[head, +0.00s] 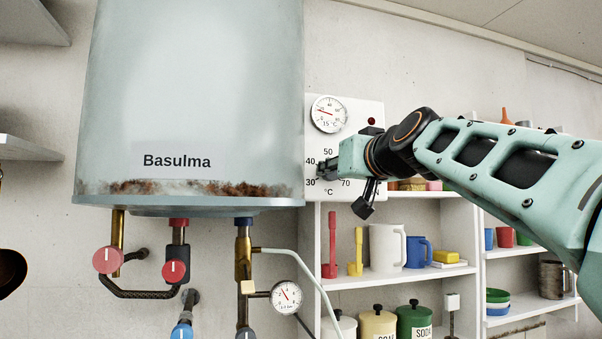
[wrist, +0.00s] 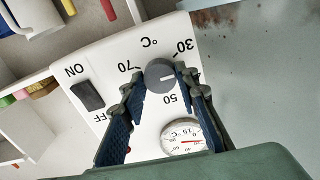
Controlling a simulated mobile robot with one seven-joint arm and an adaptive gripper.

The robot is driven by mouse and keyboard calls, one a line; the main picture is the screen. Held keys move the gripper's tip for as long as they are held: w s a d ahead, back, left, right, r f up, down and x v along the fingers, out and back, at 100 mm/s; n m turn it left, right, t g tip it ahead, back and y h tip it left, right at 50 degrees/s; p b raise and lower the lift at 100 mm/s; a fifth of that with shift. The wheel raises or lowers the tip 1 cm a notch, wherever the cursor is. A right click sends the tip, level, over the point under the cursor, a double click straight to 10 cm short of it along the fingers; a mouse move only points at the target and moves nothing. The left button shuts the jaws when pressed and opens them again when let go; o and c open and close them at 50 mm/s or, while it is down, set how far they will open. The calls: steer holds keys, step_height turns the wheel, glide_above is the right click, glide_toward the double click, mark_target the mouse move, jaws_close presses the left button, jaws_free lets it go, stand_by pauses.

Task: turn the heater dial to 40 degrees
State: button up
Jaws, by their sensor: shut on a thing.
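The heater dial (wrist: 160,75) is a round dark grey knob on a white control panel (head: 352,104). My gripper (wrist: 158,79) is shut on the dial, one finger on each side; in the head view my gripper (head: 328,170) reaches the panel from the right and hides the dial. The dial's white mark points right in the wrist view, between the printed 30 and 50. The 40 is hidden there behind the right finger, but shows in the head view left of the gripper.
Above the dial is a round thermometer (head: 329,114) with a red needle. A black ON/OFF switch (wrist: 88,95) sits beside the dial. The large heater tank (head: 190,100) is close on the left. Shelves (head: 400,274) with jugs and canisters stand below right.

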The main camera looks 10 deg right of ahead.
steer(key=m, duration=0.5)
steer(key=shift+m, duration=0.4)
stand_by(0.3)
steer(key=o, duration=1.1)
steer(key=shift+o, duration=0.2)
steer(key=s+d, duration=0.2)
steer(key=s, duration=0.9)
steer(key=shift+s+d, duration=0.2)
steer(key=shift+s, duration=0.2)
